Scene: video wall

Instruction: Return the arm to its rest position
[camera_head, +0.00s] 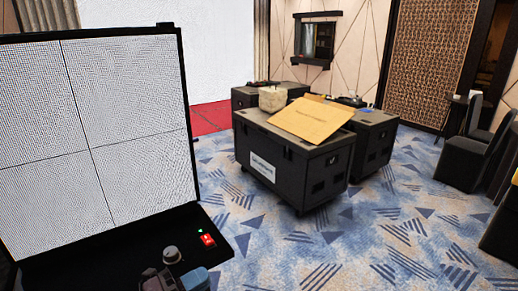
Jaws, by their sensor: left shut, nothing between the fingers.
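My left gripper (171,256) shows at the bottom edge, low and left of centre. Its fingers are shut with nothing between them, and most of the arm behind it is below the picture. It is over the black ledge (110,262) in front of the video wall panel (100,140). A small red switch (208,240) with a green light beside it sits on the ledge, up and to the right of the gripper and apart from it. My right gripper is not in view.
Black flight cases (320,180) stand on the blue patterned carpet (370,250), with a cardboard sheet (312,119) and a pale roll (272,99) on top. Dark chairs (465,160) stand at the right. The carpet between the ledge and the cases is clear.

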